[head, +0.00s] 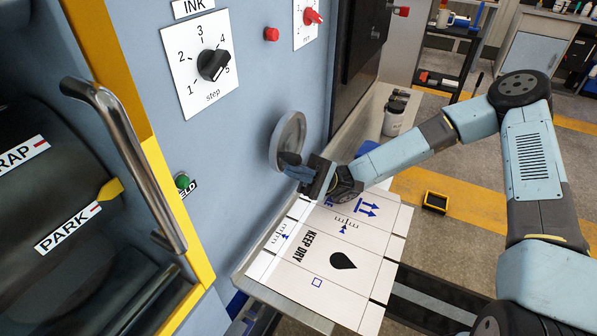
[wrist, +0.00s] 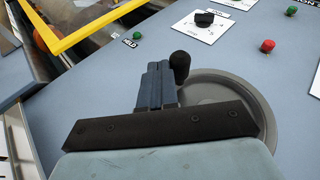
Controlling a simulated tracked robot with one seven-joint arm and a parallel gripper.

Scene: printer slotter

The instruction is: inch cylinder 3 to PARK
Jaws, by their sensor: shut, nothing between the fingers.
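A dark cylinder (head: 30,185) with white labels shows at the left of the head view. Its PARK label (head: 68,228) has a red mark at its right end, just below a yellow pointer (head: 111,190). Another label, partly cut off, reads "RAP" above it. No cylinder number shows. A grey handwheel (head: 289,140) sits on the blue panel; in the wrist view the wheel (wrist: 250,98) carries a dark crank knob (wrist: 180,66). My gripper (head: 287,160) is shut and empty at the wheel, its fingers (wrist: 158,72) close beside the knob. I cannot tell whether they touch.
A metal handle (head: 125,150) crosses in front of the cylinder. A green button (head: 182,181) sits beside the yellow frame. An INK step dial (head: 213,65) points near 5, and a red button (head: 271,34) is right of it. A printed cardboard sheet (head: 310,265) lies below my gripper.

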